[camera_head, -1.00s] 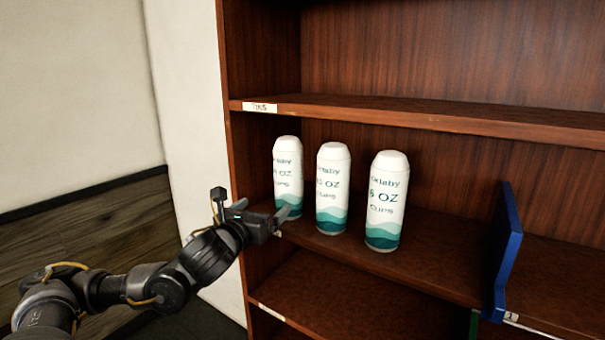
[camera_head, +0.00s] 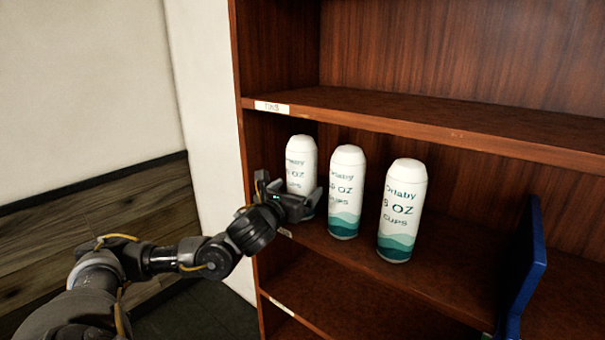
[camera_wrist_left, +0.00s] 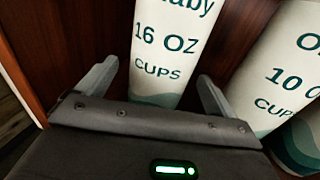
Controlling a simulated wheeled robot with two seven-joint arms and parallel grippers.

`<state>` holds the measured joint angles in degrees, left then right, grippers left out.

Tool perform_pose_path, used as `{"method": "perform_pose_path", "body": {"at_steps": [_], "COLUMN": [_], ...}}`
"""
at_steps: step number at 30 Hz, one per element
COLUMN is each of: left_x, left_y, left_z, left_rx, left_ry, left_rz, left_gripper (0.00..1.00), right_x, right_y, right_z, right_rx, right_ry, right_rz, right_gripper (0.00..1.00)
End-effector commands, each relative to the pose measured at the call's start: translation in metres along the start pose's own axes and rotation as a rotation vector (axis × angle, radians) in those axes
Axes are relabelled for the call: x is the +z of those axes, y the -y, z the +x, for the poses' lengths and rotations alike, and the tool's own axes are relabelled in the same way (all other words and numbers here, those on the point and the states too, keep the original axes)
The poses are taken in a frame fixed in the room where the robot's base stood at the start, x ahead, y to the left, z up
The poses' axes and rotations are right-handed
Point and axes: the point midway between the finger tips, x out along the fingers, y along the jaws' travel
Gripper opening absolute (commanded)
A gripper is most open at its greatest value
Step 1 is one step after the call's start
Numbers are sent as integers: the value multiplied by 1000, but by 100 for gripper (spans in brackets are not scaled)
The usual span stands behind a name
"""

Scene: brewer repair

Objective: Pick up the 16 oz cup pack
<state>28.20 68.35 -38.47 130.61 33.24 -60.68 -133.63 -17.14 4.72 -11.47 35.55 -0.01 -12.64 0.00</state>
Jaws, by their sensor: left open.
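Three white cup packs with teal wave bases stand upright in a row on the middle shelf. The leftmost is the 16 oz cup pack (camera_head: 300,165), whose "16 OZ CUPS" label reads clearly in the left wrist view (camera_wrist_left: 165,50). My left gripper (camera_head: 304,200) is open in front of its lower part, which it partly hides in the head view. In the wrist view the two fingers (camera_wrist_left: 155,85) stand on either side of the pack, with a gap showing at each side. My right gripper is not in view.
The middle cup pack (camera_head: 345,190) stands close on the right; its label in the wrist view (camera_wrist_left: 285,75) begins with "10". A third pack (camera_head: 402,210) and a blue divider (camera_head: 525,270) are further right. The upper shelf (camera_head: 430,120) overhangs the packs.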

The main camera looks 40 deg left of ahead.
Motion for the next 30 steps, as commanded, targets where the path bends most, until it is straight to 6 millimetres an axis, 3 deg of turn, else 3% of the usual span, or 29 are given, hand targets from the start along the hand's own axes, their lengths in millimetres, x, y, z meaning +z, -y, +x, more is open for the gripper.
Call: {"method": "perform_pose_path", "body": {"at_steps": [5, 13, 24, 30], "left_x": [3, 2, -3, -3], "left_y": [0, 1, 1, 1], "left_z": [8, 42, 52, 52], "left_rx": [1, 2, 0, 0], "left_ry": [-1, 0, 0, 0], "left_rz": [-2, -2, -1, -1], "left_gripper": [93, 93, 93, 67], "right_x": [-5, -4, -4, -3], "right_y": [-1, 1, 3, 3], "right_z": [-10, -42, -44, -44], "right_rx": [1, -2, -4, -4], "right_ry": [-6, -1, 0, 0], "right_rz": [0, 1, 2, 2], "right_gripper": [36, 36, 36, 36]}}
